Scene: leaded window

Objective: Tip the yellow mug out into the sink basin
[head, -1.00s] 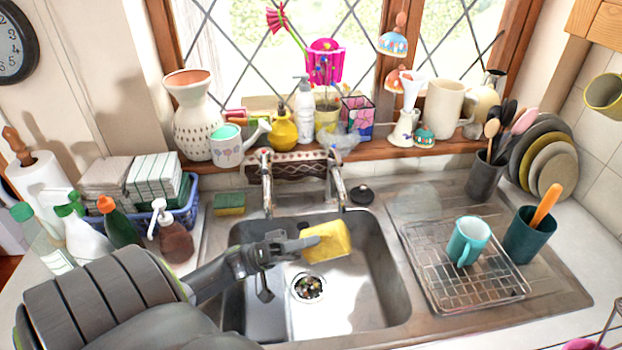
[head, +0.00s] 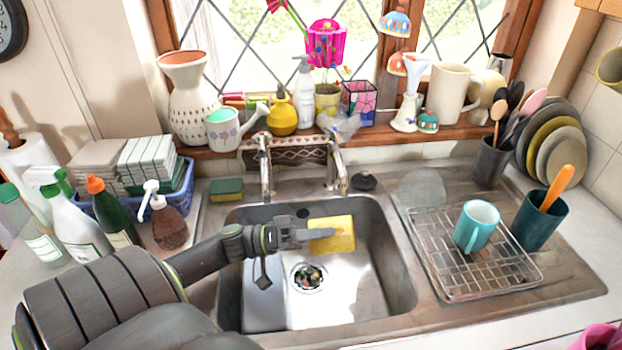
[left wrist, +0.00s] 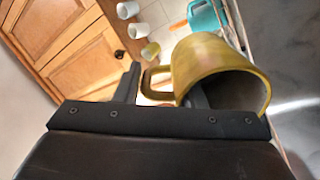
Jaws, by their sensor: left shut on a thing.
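The yellow mug (head: 333,235) is held on its side above the sink basin (head: 378,285), below the taps; its opening does not show in the head view. My left gripper (head: 306,235) is shut on the mug at its handle side. In the left wrist view the mug (left wrist: 215,62) lies tilted, its rim at the lower right. One finger of my left gripper (left wrist: 163,88) is by the handle and the other is against the mug's wall. No contents show. The drain (head: 308,278), with colourful bits in it, lies below the mug. My right gripper is not in view.
Taps (head: 338,170) rise behind the basin. A wire rack (head: 450,285) with a teal mug (head: 477,227) stands on the right drainer. Bottles and a blue basket (head: 185,190) crowd the left. A green and yellow sponge (head: 226,190) lies behind the basin's left corner.

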